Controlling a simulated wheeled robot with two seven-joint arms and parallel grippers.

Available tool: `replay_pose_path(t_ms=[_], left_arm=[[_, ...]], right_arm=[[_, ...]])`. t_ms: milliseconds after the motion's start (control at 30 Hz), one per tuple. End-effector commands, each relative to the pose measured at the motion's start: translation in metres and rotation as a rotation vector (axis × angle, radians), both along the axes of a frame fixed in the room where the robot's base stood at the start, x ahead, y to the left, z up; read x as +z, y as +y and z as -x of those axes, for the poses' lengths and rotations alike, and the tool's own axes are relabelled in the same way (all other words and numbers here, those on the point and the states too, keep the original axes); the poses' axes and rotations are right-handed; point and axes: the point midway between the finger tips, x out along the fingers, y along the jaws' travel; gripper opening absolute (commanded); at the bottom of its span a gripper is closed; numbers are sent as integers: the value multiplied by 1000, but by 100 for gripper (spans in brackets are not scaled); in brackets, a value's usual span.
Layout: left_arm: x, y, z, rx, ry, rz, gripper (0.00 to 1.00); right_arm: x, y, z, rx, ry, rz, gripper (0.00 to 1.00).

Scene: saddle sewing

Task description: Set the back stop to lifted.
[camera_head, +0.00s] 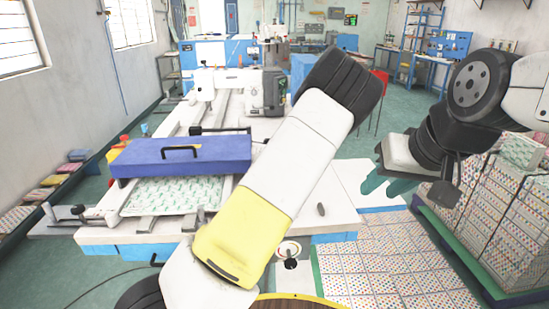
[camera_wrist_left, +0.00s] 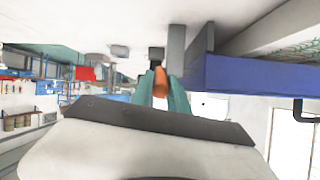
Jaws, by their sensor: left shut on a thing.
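My left gripper (camera_wrist_left: 160,90) shows in the left wrist view with its teal fingers closed around a small orange-brown piece (camera_wrist_left: 160,83). That piece sits by grey upright parts (camera_wrist_left: 176,48) close to the end of the blue bar (camera_wrist_left: 255,76). I cannot tell for sure which part is the back stop, or whether it is lifted. In the head view my left arm crosses the middle and hides its own gripper. My right gripper (camera_head: 389,184) hangs at the right, its teal fingers apart and empty, away from the machine.
The blue bar (camera_head: 185,155) with a black handle lies across the white machine table above a patterned sheet (camera_head: 172,196). A grey sewing head (camera_head: 266,92) stands behind it. Patterned stacks (camera_head: 500,215) fill the right side. Green floor lies open behind.

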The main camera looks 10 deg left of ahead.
Motion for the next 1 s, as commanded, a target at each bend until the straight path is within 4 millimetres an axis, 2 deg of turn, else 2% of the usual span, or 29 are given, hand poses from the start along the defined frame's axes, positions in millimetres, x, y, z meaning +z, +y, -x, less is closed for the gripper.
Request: replay_pose_path(t_ms=[500,533,600,633,1000], left_arm=[[-4,0,2,0,-12,-5,0],[-4,0,2,0,-12,-5,26],[-4,0,2,0,-12,-5,39],[-3,0,1,0,-12,-5,42],[1,-1,5,0,-15,-3,42]], right_arm=[[0,0,0,0,0,0,36],[0,0,0,0,0,0,36],[0,0,0,0,0,0,36],[0,0,0,0,0,0,36],[0,0,0,0,0,0,36]])
